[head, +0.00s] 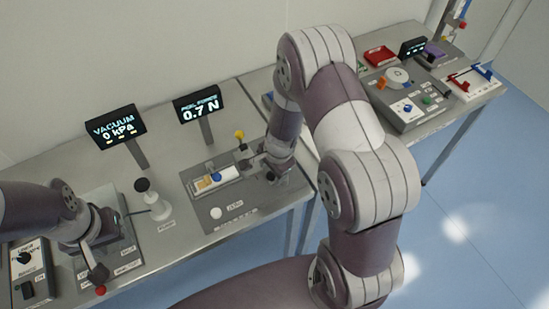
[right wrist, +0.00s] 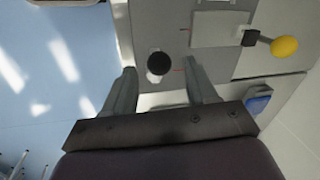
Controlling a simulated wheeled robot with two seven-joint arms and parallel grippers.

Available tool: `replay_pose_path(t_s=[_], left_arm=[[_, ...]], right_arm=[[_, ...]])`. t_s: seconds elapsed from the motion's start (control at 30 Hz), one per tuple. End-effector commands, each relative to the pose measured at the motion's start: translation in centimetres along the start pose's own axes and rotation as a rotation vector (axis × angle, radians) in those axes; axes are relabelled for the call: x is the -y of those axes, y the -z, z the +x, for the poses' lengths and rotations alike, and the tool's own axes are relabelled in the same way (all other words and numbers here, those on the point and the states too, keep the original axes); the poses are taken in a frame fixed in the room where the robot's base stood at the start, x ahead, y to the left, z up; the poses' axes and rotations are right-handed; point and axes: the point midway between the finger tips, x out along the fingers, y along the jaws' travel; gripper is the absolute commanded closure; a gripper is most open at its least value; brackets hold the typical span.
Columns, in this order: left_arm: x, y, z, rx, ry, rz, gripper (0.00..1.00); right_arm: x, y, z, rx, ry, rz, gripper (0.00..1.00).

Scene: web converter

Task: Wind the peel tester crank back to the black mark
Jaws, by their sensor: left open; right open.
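The peel tester (head: 203,215) is a grey plate on the bench under a "PEEL FORCE 0.7 N" display (head: 200,106). My right gripper (head: 268,172) is over its right end, pointing down. In the right wrist view my right gripper (right wrist: 163,85) is open, with a round black knob (right wrist: 159,63) seen between its fingers; I cannot tell if they touch it. This knob looks like the crank's; its arm is hidden beneath. Short red marks show on the plate; I cannot make out a black mark. My left gripper (head: 96,268) is open at the left unit.
A yellow ball lever (head: 239,134) stands at the tester's back. A red ball (head: 100,290) is at my left gripper. A black-topped post (head: 142,185) stands between the units. A "VACUUM 0 kPa" display (head: 116,127) is behind. More devices stand on the right bench.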

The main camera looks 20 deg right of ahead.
Motion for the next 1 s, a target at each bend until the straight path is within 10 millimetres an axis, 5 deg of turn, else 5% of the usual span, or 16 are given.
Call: replay_pose_path(t_s=[0.1, 0.3, 1.0], left_arm=[[0.0, 0.2, -1.8, 0.000, 0.000, 0.000, 0.57], [0.0, 0.4, -3.4, 0.000, 0.000, 0.000, 0.57], [0.0, 0.4, -3.4, 0.000, 0.000, 0.000, 0.57]], right_arm=[[0.2, 0.0, -4.0, -0.001, 0.002, 0.000, 0.43], [0.1, 0.0, -7.7, -0.001, 0.000, 0.000, 0.43], [-0.1, -0.2, -8.3, 0.009, -0.008, -0.059, 0.43]])
